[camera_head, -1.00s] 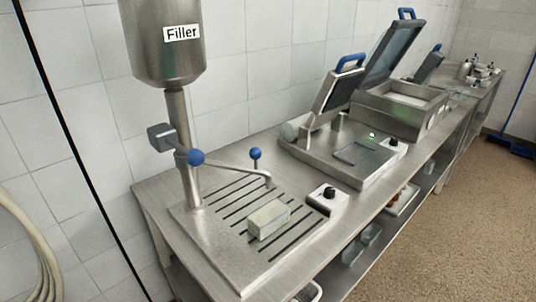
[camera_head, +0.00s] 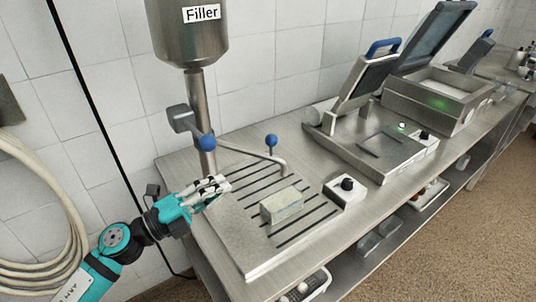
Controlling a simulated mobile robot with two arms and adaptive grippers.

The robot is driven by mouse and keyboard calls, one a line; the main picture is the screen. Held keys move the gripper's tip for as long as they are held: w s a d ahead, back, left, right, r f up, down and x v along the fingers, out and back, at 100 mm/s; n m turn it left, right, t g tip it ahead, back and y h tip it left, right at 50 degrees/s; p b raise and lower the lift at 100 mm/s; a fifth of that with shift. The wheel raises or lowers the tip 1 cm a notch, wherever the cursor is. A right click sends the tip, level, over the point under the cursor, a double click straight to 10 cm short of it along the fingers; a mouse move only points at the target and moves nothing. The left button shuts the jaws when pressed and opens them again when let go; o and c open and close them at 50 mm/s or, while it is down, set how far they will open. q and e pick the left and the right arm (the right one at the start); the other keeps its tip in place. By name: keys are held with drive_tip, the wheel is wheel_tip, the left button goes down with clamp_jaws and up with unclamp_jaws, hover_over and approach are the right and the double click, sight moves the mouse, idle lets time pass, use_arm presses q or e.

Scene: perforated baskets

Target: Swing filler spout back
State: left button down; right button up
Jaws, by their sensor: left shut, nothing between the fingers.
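The filler (camera_head: 197,35) is a steel hopper on a vertical post. Its spout (camera_head: 245,152) is a thin curved tube that runs right from the post, with its tip bent down above the slotted drip plate near the block. One blue ball knob (camera_head: 205,143) is at the post and another blue ball knob (camera_head: 271,140) stands up near the spout. A pale rectangular block (camera_head: 283,206) lies on the slotted plate (camera_head: 232,245). My left gripper (camera_head: 223,184) is shut and empty, just in front of the lower post. Whether it touches the post I cannot tell. My right gripper is out of view.
A control box with a black knob (camera_head: 346,190) sits right of the plate. Further right stand a press with a raised lid (camera_head: 362,83) and another lidded machine (camera_head: 432,98). A coiled hose (camera_head: 45,240) hangs on the left wall.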

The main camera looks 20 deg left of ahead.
use_arm(q)
drive_tip(key=shift+s+d+m+g+h, duration=0.2)
drive_tip(key=shift+s+m+g+h, duration=0.1)
drive_tip(key=shift+m+g, duration=0.3)
drive_tip(key=shift+w+d, duration=0.1)
drive_tip(key=w+a+p+x, duration=0.2)
drive_tip(key=p+x, duration=0.3)
drive_tip(key=x, duration=0.7)
drive_tip(key=shift+w+r, duration=0.2)
drive_tip(key=shift+r, duration=0.05)
drive_tip(key=shift+d, duration=0.15)
